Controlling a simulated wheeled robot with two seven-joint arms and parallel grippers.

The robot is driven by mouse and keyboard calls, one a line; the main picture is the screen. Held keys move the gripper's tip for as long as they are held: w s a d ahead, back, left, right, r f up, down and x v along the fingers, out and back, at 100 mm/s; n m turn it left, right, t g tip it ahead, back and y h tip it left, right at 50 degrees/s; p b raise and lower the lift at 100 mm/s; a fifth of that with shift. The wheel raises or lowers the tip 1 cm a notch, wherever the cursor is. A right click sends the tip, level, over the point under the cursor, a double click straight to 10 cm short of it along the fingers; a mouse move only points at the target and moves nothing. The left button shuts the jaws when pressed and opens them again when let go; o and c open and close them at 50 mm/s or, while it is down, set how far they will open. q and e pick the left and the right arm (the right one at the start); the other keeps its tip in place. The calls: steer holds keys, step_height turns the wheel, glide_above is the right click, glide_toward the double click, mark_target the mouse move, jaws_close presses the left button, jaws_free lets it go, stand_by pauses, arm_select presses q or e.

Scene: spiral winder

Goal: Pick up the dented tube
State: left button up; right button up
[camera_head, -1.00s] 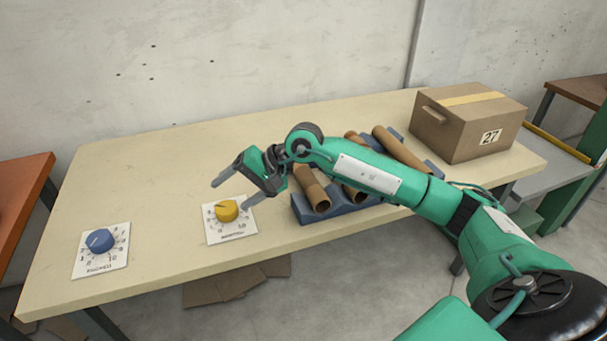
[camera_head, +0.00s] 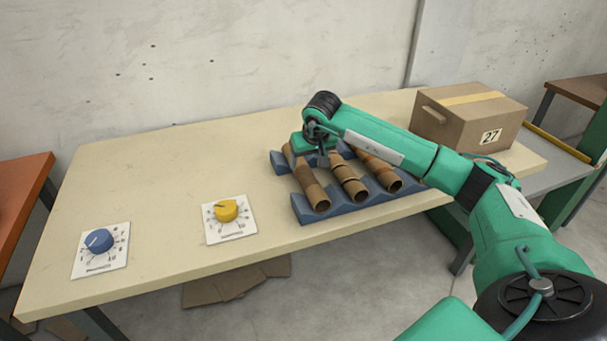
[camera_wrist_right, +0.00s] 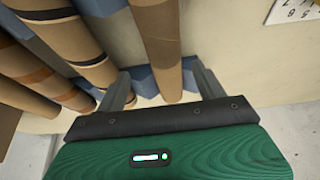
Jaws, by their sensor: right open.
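Three brown cardboard tubes lie side by side on a blue cradle rack (camera_head: 361,214): a left tube (camera_head: 312,190), a middle tube (camera_head: 349,184) and a right tube (camera_head: 382,173). I cannot tell surely which is dented; the middle one looks uneven along its length. My right gripper (camera_head: 323,160) is over the back part of the rack, near the left tube. In the right wrist view the open gripper (camera_wrist_right: 160,90) has its fingers apart on either side of one tube (camera_wrist_right: 158,40), with nothing clamped. Contact cannot be told. The left gripper is out of view.
A blue knob panel (camera_head: 116,259) and a yellow knob panel (camera_head: 243,231) lie on the table (camera_head: 160,190) to the left. A cardboard box (camera_head: 455,135) marked 27 stands at the right.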

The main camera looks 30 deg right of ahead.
mark_target(305, 170)
steer(key=x, duration=0.3)
steer(key=a+x, duration=0.1)
steer(key=x, duration=0.1)
steer(key=shift+s+d+f, duration=0.1)
steer(key=shift+f, duration=0.4)
steer(key=c, duration=1.1)
